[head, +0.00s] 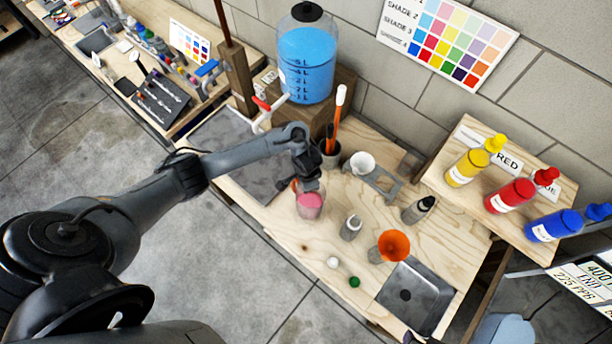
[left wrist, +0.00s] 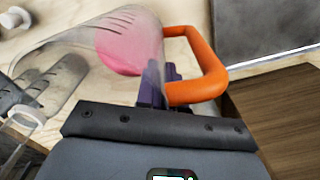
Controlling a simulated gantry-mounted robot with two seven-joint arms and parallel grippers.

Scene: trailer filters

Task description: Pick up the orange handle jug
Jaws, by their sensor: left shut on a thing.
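The orange handle jug (head: 310,205) is a clear beaker with pink liquid, near the middle of the wooden bench in the head view. In the left wrist view its clear wall (left wrist: 85,50) and orange handle (left wrist: 212,65) fill the upper part. My left gripper (head: 304,180) is at the handle side of the jug. Its purple fingers (left wrist: 155,88) are shut on the handle, next to the jug wall. The fingertips are partly hidden. I cannot tell whether the jug's base touches the bench. My right gripper is not in view.
A grey bottle (head: 351,227), an orange funnel (head: 394,245) and a dark bottle (head: 418,209) stand right of the jug. A white cup (head: 362,163) and a brush holder (head: 330,155) are behind it. A blue-filled dispenser (head: 306,62) stands at the back.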

